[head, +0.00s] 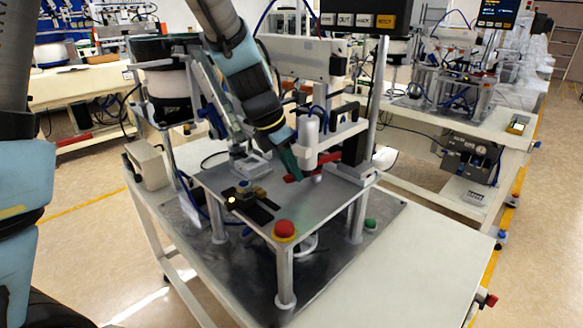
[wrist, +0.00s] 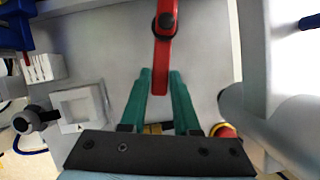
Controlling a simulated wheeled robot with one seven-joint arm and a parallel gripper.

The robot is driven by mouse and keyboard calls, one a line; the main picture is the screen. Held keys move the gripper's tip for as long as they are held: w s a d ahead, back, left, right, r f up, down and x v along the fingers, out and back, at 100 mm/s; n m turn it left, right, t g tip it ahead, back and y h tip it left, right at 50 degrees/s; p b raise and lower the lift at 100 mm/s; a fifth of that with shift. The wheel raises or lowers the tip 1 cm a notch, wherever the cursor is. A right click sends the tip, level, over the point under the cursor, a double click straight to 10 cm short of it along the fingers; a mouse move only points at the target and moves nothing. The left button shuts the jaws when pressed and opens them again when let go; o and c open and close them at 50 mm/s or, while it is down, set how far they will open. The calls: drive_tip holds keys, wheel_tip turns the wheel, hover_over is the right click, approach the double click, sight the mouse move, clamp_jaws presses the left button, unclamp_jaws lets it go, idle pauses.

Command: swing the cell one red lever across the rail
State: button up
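The red lever (wrist: 164,40) runs down from the top in the wrist view, with a dark round pivot bolt on it. Its lower end lies between the green fingertips of my gripper (wrist: 161,82). In the head view, my gripper (head: 292,176) reaches down over the grey plate, and the red lever (head: 328,158) shows just right of the fingertips, partly behind the white post. The rail cannot be clearly picked out.
The grey raised plate (head: 245,205) carries a red stop button (head: 284,229) at its front corner and a dark fixture (head: 250,203) at left. A white cylinder post (head: 309,145) stands close right of my gripper. A second machine (head: 450,80) is behind right.

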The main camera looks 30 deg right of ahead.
drive_tip(key=o, duration=0.4)
drive_tip(key=b+v, duration=0.1)
drive_tip(key=v, duration=0.9)
drive_tip(key=shift+r, duration=0.4)
drive_tip(key=shift+a, duration=0.1)
